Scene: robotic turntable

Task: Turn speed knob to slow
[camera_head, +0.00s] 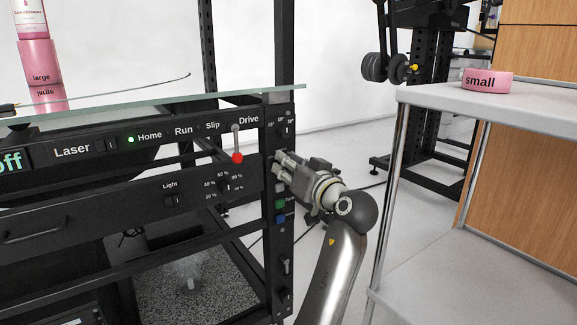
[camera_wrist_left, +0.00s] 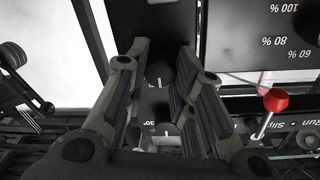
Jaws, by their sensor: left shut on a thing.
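My left gripper (camera_head: 283,163) is at the narrow right-hand control column of the black machine, with its fingers pointing at the panel. In the left wrist view its two fingers (camera_wrist_left: 161,80) are closed around a small dark knob (camera_wrist_left: 158,74). The fingers hide this knob in the head view, and I cannot read its label or its setting. Another dark knob (camera_head: 285,129) with degree marks sits above the fingers on the same column. My right gripper is not in view.
A red-tipped lever (camera_head: 237,157) sticks out left of the gripper. A percent dial (camera_head: 224,186) is further left. Green (camera_head: 281,203) and blue buttons lie below. A white table (camera_head: 530,105) with a pink "small" roll (camera_head: 487,80) stands right; floor shows between.

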